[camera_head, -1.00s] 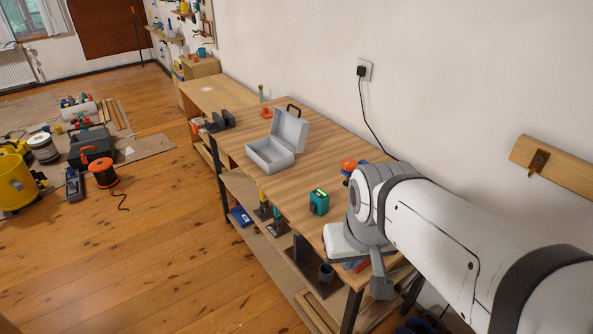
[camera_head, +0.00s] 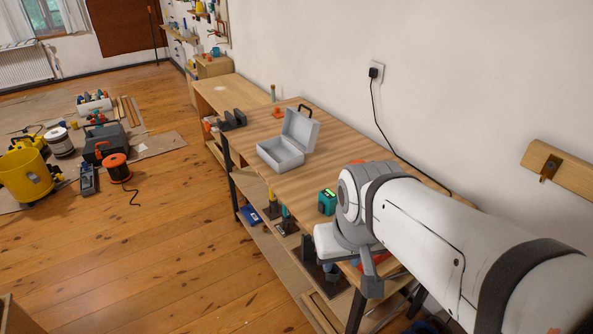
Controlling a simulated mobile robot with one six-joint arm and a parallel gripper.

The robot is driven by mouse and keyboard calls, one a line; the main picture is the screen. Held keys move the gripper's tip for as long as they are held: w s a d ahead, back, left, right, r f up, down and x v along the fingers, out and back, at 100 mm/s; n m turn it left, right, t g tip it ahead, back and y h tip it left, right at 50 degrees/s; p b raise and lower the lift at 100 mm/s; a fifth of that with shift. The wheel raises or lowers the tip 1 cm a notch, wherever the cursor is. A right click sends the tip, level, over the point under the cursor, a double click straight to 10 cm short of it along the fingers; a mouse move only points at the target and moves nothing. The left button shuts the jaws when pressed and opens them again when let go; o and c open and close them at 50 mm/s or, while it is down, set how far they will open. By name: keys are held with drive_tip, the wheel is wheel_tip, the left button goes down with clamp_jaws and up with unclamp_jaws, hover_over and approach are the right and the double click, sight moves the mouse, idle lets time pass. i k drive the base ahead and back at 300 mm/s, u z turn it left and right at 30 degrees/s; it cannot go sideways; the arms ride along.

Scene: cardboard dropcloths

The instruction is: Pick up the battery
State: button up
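A small teal and black block with a bright green top (camera_head: 327,201) stands on the workbench near its front edge, just left of my arm. I cannot tell whether it is the battery; nothing else in view is clearly one. My white arm with grey joints reaches in from the lower right over the near end of the bench. Its far end lies just right of and below the teal block in the picture. No gripper fingers can be made out there, so their opening and anything between them cannot be seen.
An open grey toolbox (camera_head: 283,150) stands mid-bench (camera_head: 250,125). My arm partly hides red items at the near end. A lower shelf holds tools and a blue box (camera_head: 250,214). A yellow bucket (camera_head: 27,174) and an orange cable reel (camera_head: 116,166) stand left. The middle floor is clear.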

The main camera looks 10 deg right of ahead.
sight(327, 201)
drive_tip(key=u, duration=1.85)
drive_tip(key=i, duration=2.15)
drive_tip(key=z, duration=3.55)
drive_tip(key=i, duration=1)
